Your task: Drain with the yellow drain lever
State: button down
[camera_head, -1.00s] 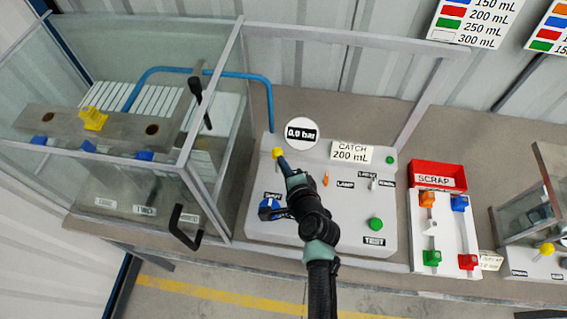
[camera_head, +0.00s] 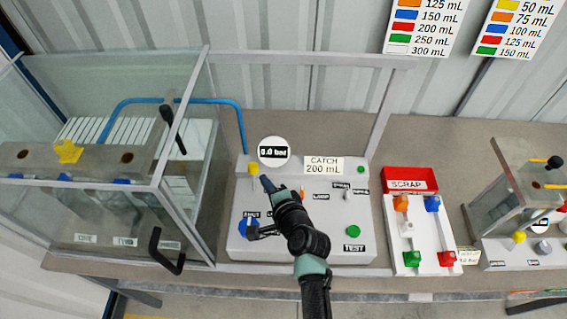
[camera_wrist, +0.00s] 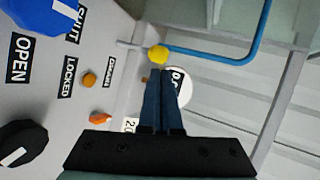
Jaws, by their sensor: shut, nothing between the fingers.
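The yellow drain lever's round knob (camera_head: 253,168) is at the back left of the grey control panel (camera_head: 345,247), left of the pressure gauge. In the wrist view the knob (camera_wrist: 158,55) sits at the end of a thin metal stem, just beyond my fingertips. My gripper (camera_head: 265,181) is shut and empty, its tips close to the knob on its near right side. In the wrist view the two fingers of my gripper (camera_wrist: 160,74) lie together; I cannot tell whether they touch the knob. The label by the stem reads DRAIN.
The gauge (camera_head: 273,151) reads 0.0 bar, and a card (camera_head: 323,165) reads CATCH 200 mL. A blue valve knob (camera_head: 249,227) and green button (camera_head: 353,231) are on the panel. A glass-walled enclosure (camera_head: 185,215) stands left; a red scrap tray (camera_head: 409,178) is right.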

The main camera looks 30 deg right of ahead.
jog(key=r+v, duration=0.1)
jog(key=v, duration=0.7)
jog(key=shift+d+r+b, duration=0.3)
jog(key=shift+r+b, duration=0.05)
jog(key=shift+r, duration=0.15)
jog(key=shift+w, duration=0.1)
